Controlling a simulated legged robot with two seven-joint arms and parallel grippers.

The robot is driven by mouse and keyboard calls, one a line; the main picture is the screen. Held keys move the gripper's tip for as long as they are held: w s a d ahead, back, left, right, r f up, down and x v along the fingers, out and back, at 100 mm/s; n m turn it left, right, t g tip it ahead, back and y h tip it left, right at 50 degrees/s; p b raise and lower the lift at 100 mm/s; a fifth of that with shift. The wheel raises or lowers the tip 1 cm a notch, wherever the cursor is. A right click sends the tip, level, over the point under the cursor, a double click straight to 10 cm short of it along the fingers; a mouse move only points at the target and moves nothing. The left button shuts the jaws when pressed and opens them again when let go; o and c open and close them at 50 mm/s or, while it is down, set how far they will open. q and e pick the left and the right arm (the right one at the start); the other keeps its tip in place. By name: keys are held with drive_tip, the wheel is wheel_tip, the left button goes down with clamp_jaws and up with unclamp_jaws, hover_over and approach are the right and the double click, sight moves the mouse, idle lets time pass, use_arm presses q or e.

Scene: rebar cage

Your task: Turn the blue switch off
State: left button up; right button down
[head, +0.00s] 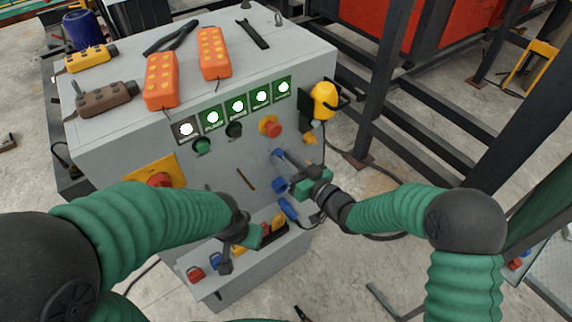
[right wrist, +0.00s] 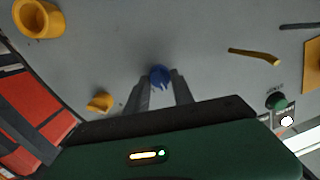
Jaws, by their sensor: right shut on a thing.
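The blue switch (head: 278,153) is a small round knob on the front face of the grey control cabinet (head: 219,165). In the right wrist view the blue switch (right wrist: 159,74) sits between the fingertips. My right gripper (head: 283,156) reaches in from the right and is shut on the blue switch; its fingers partly hide the knob in the wrist view (right wrist: 160,82). My left gripper (head: 235,240) hangs in front of the cabinet's lower sockets, apart from the switch; its jaw opening is not clear.
A red emergency button (head: 270,127) and a row of lit green indicators (head: 238,106) are above the switch. Orange remotes (head: 161,80) lie on the cabinet top. Dark steel posts (head: 385,85) stand to the right.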

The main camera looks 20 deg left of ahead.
use_arm(q)
drive_tip(key=s+b+x, duration=0.2)
drive_tip(key=b+x, duration=0.6)
drive_tip(key=shift+f, duration=0.6)
use_arm(e)
drive_tip(key=shift+s+f+n+t+h, duration=0.1)
drive_tip(key=shift+n+t+h, duration=0.05)
drive_tip(key=shift+n, duration=1.25)
drive_tip(key=shift+f+n+t+h, duration=0.1)
drive_tip(key=shift+n+h, duration=0.1)
drive_tip(key=shift+n, duration=1.2)
drive_tip(key=shift+s+f+n+t+h, duration=0.1)
drive_tip(key=shift+n+t+h, duration=0.05)
drive_tip(key=shift+n, duration=1.25)
use_arm(q)
drive_tip(key=shift+w, duration=0.1)
use_arm(e)
drive_tip(key=c, duration=1.4)
unclamp_jaws()
use_arm(q)
drive_tip(key=shift+w+f, duration=0.1)
use_arm(e)
drive_tip(key=o, duration=0.3)
drive_tip(key=shift+w+a+r, duration=0.1)
drive_tip(key=shift+w+a, duration=0.05)
drive_tip(key=shift+w, duration=0.05)
drive_tip(key=shift+s+r, duration=0.1)
